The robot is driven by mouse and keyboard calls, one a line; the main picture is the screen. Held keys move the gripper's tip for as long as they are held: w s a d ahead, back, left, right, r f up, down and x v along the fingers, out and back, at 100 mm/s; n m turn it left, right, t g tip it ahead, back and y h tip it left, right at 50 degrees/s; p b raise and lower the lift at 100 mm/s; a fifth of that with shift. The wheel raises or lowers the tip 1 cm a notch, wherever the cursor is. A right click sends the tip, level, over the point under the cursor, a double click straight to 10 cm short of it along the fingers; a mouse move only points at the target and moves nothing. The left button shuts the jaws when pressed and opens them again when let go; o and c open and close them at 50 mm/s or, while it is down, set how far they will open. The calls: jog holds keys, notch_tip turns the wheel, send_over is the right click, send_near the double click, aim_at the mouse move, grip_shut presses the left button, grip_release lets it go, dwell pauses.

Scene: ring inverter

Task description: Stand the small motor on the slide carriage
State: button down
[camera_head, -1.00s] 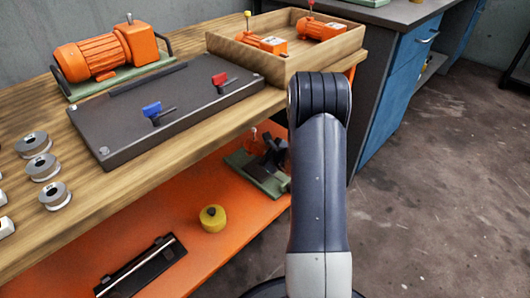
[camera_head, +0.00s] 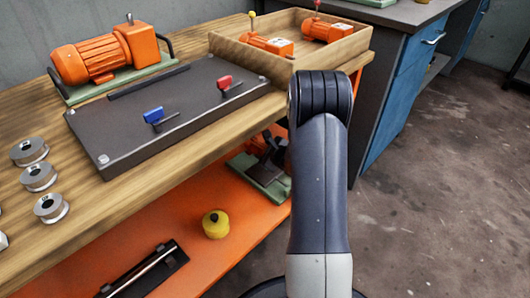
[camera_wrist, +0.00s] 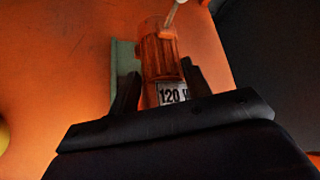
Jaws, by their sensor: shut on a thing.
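A small orange motor (camera_wrist: 160,58) with a "120" label is between my fingers in the wrist view, with a pale rod near its top. My gripper (camera_wrist: 158,90) is shut on it. In the head view, my gripper (camera_head: 262,148) is low beside the bench, above the orange shelf, partly hidden by my arm. A green plate (camera_head: 262,187) is below the gripper; it also shows left of the motor in the wrist view (camera_wrist: 122,75). I cannot tell whether the motor touches this plate, or whether the plate is the slide carriage.
The orange shelf (camera_head: 120,250) holds a yellow round part (camera_head: 215,224) and a black rail-like piece (camera_head: 146,275). Above are a dark plate (camera_head: 120,135) with blue and red levers, a large orange motor (camera_head: 95,58), metal rings (camera_head: 39,177) and a wooden tray (camera_head: 235,52) holding two small motors.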

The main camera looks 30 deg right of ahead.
jog(key=shift+f+b, duration=2.05)
jog(key=shift+b, duration=0.45)
jog(key=shift+f, duration=1.15)
jog(key=c, duration=1)
grip_release()
jog(key=o, duration=0.4)
jog(key=shift+f, duration=0.1)
jog(key=shift+c, duration=0.2)
jog(key=shift+s+f, duration=0.1)
jog(key=shift+f, duration=0.05)
jog(key=p+v, duration=0.3)
jog(key=v, duration=0.7)
jog(key=shift+s+r+p, duration=0.25)
jog(key=shift+r+p, duration=0.05)
jog(key=shift+r, duration=0.05)
